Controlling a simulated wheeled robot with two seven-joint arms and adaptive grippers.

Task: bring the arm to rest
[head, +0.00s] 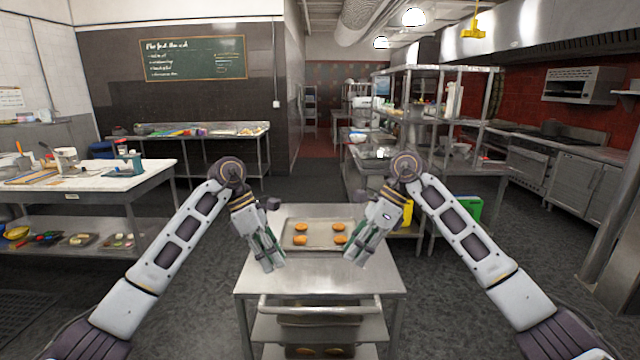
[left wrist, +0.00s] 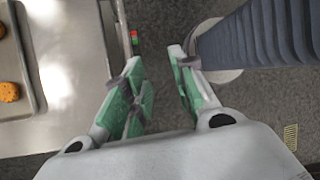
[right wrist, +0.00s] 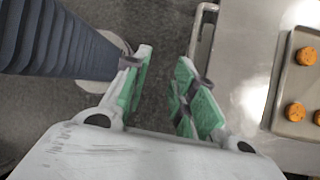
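My left gripper (head: 268,262) hangs over the left front part of the steel cart top, left of the tray. In the left wrist view its green-padded fingers (left wrist: 158,92) stand apart with nothing between them. My right gripper (head: 354,258) hangs over the right front part of the cart top. In the right wrist view its fingers (right wrist: 162,88) are also apart, with bare floor showing between them. Both arms come in from the lower corners and bend downward at the wrists.
The steel cart (head: 318,282) stands before me with a handle on its near side. A baking tray (head: 318,246) on it holds several orange-brown baked pieces. A white-topped table (head: 100,182) stands left. Shelving and counters line the back and right. Dark floor lies open around the cart.

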